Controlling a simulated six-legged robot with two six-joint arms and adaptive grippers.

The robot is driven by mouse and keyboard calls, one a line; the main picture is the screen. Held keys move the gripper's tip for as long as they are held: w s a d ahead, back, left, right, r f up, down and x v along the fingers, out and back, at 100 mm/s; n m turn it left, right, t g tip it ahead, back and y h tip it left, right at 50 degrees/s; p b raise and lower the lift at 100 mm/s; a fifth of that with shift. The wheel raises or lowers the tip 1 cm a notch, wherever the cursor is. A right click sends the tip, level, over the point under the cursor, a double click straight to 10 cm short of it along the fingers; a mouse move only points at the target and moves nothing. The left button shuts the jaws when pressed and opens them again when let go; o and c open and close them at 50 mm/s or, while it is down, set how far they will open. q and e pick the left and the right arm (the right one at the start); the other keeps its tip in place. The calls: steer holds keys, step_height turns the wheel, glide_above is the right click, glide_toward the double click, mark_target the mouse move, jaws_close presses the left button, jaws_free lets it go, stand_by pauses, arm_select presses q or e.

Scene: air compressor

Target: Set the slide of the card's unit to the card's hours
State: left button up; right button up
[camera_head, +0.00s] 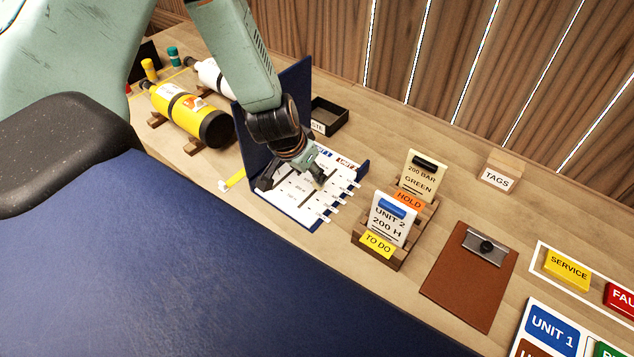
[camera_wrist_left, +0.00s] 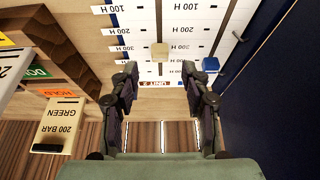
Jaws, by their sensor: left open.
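The white slide board (camera_head: 295,212) lies flat in front of an upright blue panel. My left gripper (camera_head: 291,181) is open above the board, hiding part of it. In the left wrist view, a tan slide knob (camera_wrist_left: 159,51) shows between and beyond the open fingers (camera_wrist_left: 160,72); a blue knob (camera_wrist_left: 210,65) is to the right. Rows of hour labels run beside them; contact cannot be told. My right gripper is not in view.
A "200 BAR GREEN" card (camera_head: 421,176) stands in the rack's "HOLD" slot, near the board's right side. A yellow cylinder (camera_head: 190,113) is left of the blue panel (camera_head: 259,145). A brown clipboard (camera_head: 463,283) lies right of the rack. A small black tray (camera_head: 328,114) is behind.

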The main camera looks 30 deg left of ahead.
mark_target(315, 191)
arm_select(q)
steer(key=b+x, duration=0.3)
steer(key=x, duration=0.2)
steer(key=shift+a+f, duration=0.1)
steer(key=shift+f, duration=0.1)
steer(key=shift+w+f, duration=0.15)
steer(key=shift+f, duration=0.05)
steer(key=shift+r, duration=0.1)
steer(key=shift+c, duration=1.3)
jaws_close()
